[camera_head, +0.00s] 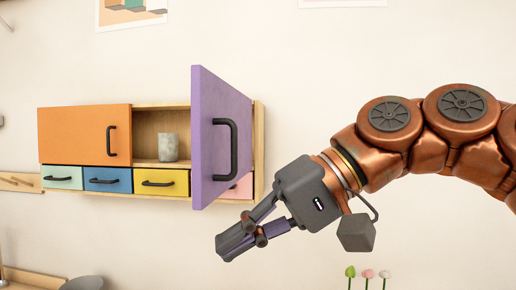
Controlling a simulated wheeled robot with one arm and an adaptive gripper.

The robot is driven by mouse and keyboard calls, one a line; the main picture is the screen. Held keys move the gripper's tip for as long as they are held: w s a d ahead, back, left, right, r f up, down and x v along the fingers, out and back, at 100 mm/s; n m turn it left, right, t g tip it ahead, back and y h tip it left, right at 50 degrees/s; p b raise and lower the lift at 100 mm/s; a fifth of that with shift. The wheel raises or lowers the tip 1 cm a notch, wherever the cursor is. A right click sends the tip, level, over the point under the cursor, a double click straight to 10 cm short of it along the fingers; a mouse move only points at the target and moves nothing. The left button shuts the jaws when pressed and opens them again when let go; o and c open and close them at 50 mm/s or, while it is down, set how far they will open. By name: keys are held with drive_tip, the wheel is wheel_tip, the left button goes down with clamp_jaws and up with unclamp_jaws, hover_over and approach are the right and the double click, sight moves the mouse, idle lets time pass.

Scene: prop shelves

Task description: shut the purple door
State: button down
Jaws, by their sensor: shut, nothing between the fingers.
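The purple door (207,130) stands wide open, swung out from the wall cabinet towards me. Its black handle (234,149) is on its outer face, near the free edge. My gripper (222,248) is shut and empty, pointing down and left. In the picture it lies just below the door's lower edge. I cannot tell the gap in depth between them. The cabinet's open compartment (150,123) shows to the left of the door, with a grey cup (168,147) in it. The door hides the compartment's right part.
An orange door (80,134) at left is closed. Below are mint (62,173), blue (100,175), yellow (150,176) and pink (242,189) drawers; the pink one is partly hidden. A grey bowl (82,284) is at lower left. Small flowers (368,274) stand at lower right.

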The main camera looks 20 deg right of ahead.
drive_tip(key=w+d+r+m+t+y, duration=0.1)
drive_tip(key=d+r+m+y, duration=0.15)
drive_tip(key=d+r, duration=0.45)
drive_tip(key=d+r+m+t+y, duration=0.1)
drive_tip(key=d+r+y, duration=0.25)
drive_tip(key=d, duration=0.75)
drive_tip(key=p, duration=0.3)
approach(221, 123)
drive_tip(key=shift+w+a+f, duration=0.55)
drive_tip(key=shift+a+f, duration=1.1)
drive_tip(key=shift+f, duration=0.2)
drive_tip(key=shift+w+a+f, duration=0.1)
drive_tip(key=shift+w+a, duration=0.2)
drive_tip(key=shift+a, duration=0.4)
